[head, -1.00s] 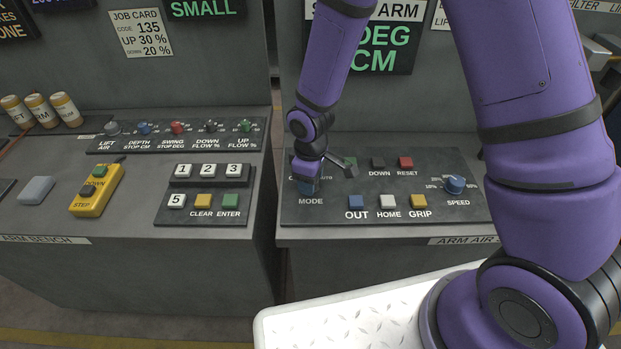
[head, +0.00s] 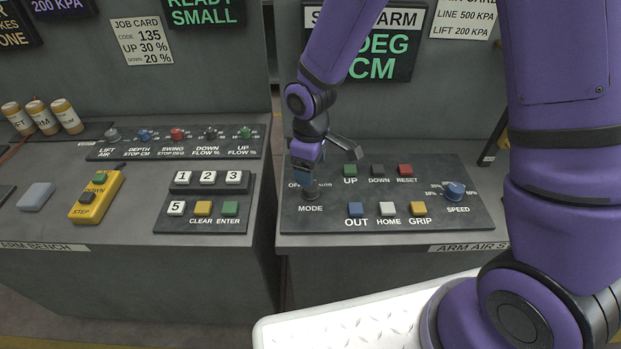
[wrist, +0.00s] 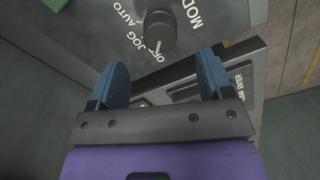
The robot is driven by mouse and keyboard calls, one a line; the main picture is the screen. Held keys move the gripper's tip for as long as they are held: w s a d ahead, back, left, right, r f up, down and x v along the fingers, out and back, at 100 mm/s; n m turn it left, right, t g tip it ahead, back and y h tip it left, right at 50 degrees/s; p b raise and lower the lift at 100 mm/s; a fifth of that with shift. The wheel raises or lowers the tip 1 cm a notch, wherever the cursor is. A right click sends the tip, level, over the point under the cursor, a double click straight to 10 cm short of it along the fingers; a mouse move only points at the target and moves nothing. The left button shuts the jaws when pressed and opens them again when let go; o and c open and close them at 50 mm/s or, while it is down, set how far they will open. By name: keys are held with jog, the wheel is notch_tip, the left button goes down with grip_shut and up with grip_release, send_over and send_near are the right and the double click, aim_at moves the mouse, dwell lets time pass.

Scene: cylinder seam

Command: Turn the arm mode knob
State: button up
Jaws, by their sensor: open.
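The dark round mode knob (head: 311,191) stands on the right-hand panel, above its MODE label and beside the OFF and AUTO marks. It also shows in the wrist view (wrist: 160,31), at the top, with OFF, JOG and AUTO printed around it. My gripper (head: 304,174) is just above and behind the knob in the head view, pointing down. In the wrist view its two blue fingers (wrist: 163,72) are spread wide with nothing between them. The knob lies beyond the fingertips, apart from them.
On the same panel, the green UP button (head: 350,170), the blue OUT button (head: 355,209) and the blue speed knob (head: 454,190) are close by. A keypad (head: 205,205) and a yellow pendant (head: 97,195) are on the left bench. A gap separates the benches.

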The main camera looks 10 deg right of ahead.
jog(key=shift+r, duration=1.9)
